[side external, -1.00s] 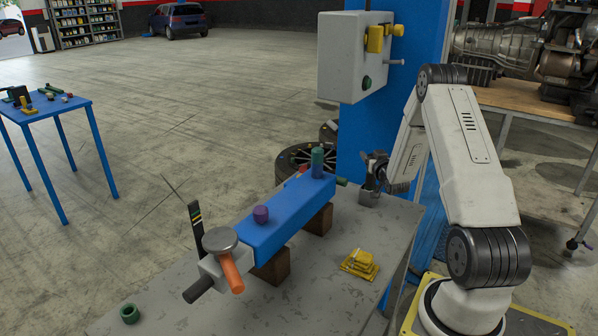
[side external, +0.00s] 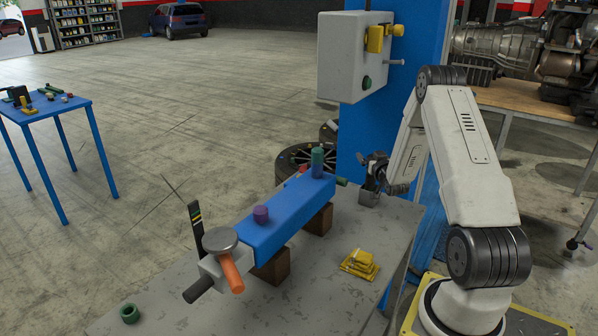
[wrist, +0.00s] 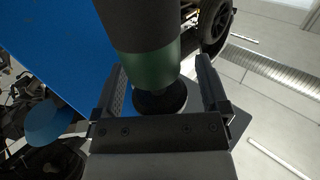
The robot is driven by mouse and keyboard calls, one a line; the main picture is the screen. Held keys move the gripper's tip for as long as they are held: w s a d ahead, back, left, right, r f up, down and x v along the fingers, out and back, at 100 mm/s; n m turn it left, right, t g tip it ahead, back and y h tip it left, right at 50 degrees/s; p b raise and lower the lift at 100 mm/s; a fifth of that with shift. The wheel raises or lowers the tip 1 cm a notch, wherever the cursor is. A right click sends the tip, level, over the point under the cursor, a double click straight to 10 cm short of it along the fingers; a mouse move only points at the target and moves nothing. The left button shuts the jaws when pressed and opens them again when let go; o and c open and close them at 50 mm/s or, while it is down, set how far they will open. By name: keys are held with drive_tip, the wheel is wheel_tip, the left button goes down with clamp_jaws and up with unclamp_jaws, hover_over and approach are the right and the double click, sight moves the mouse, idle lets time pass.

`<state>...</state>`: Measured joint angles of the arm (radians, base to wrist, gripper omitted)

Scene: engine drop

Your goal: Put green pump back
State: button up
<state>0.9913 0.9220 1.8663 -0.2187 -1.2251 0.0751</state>
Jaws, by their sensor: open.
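A green upright cylinder (side external: 317,160) stands on the far end of the blue block (side external: 290,213) in the side view. A short dark green stub (side external: 341,181) sticks out beside that end. In the wrist view my gripper (wrist: 160,85) is open. A dark cylinder with a green band (wrist: 152,68) and a dark round end lies between its fingers, with gaps visible. I cannot tell which green part of the side view this is.
A purple piece (side external: 261,214) sits on the block. An orange-handled part (side external: 231,273) is at its near end. A green ring (side external: 129,313) and yellow pieces (side external: 360,264) lie on the grey table (side external: 315,293). A grey control box (side external: 352,57) hangs above.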

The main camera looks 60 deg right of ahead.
drive_tip(key=shift+s+a, duration=0.1)
drive_tip(key=v, duration=0.7)
drive_tip(key=shift+s, duration=0.3)
drive_tip(key=shift+a+r, duration=0.1)
drive_tip(key=shift+a, duration=0.1)
drive_tip(key=w+a+f+n+g+y, duration=0.1)
drive_tip(key=a+f+n+g+y, duration=0.25)
drive_tip(key=a, duration=0.55)
drive_tip(key=w+a+f+n+g+y, duration=0.1)
drive_tip(key=w+a+f+n+y, duration=0.1)
drive_tip(key=a+n+y, duration=0.6)
drive_tip(key=s+a+r+m+g, duration=0.1)
drive_tip(key=s+a+r+g, duration=0.1)
drive_tip(key=a, duration=1)
drive_tip(key=s+a+r+m+g+y, duration=0.1)
drive_tip(key=a+r, duration=0.4)
drive_tip(key=a, duration=0.8)
drive_tip(key=s+g, duration=0.1)
drive_tip(key=g, duration=0.1)
drive_tip(key=shift+s+g, duration=0.25)
drive_tip(key=shift+g, duration=0.1)
drive_tip(key=shift+d+m, duration=0.1)
drive_tip(key=shift+m, duration=0.15)
